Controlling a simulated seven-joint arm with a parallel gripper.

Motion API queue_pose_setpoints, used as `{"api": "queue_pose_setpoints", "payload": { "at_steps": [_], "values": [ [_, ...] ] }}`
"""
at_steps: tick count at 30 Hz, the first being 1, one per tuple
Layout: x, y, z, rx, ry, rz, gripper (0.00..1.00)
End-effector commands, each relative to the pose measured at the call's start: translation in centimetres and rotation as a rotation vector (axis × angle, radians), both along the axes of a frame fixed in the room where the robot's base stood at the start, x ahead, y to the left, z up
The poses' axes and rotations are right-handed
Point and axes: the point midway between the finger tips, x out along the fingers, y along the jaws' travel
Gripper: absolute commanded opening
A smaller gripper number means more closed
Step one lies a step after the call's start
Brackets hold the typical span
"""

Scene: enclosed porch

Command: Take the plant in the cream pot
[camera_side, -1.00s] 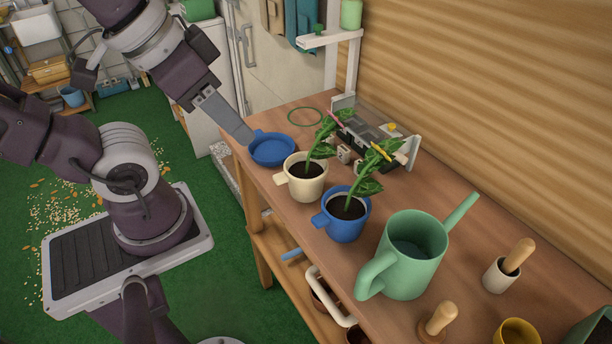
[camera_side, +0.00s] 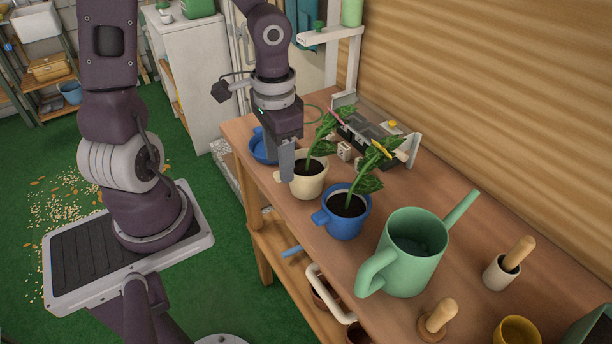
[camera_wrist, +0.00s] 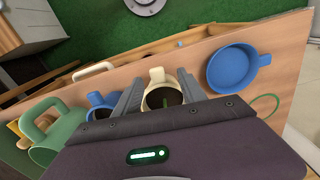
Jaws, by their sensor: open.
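The cream pot (camera_side: 314,185) stands upright on the bench, with dark soil and a leafy green plant (camera_side: 321,146). In the wrist view the cream pot (camera_wrist: 157,76) shows between my two fingers, its handle pointing away toward the bench edge. My gripper (camera_side: 287,174) points down at the pot's handle side, fingers open; it also shows in the wrist view (camera_wrist: 160,82). One finger hides part of the handle in the side view. I cannot tell whether either finger touches the pot. The plant's upper part is mostly hidden in the wrist view.
A blue pot (camera_side: 346,222) with a similar plant stands close beside the cream pot. A blue dish (camera_side: 258,153) lies on the other side, partly behind my gripper. A green watering can (camera_side: 410,262) is nearer the camera. A tray (camera_side: 370,130) sits behind the plants.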

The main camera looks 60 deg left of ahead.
Motion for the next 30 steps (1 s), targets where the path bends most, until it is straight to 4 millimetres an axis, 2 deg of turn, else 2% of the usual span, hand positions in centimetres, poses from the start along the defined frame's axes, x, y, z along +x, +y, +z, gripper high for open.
{"api": "queue_pose_setpoints", "payload": {
  "at_steps": [5,12,15,20,22,28,30],
  "values": [
    [0.1,-0.2,-2.1,-0.011,0.005,-0.004,0.48],
    [0.5,-0.5,-6.3,-0.009,0.006,-0.005,0.48],
    [0.5,-0.4,-7.0,-0.008,0.004,-0.002,0.48],
    [0.6,-0.4,-7.1,-0.008,0.003,0.0,0.48],
    [0.6,-0.4,-7.1,-0.007,0.003,0.0,0.41],
    [0.6,-0.4,-7.0,-0.007,0.003,0.0,0.01],
    [0.6,-0.4,-7.0,-0.007,0.003,0.0,0.0]
  ]
}}
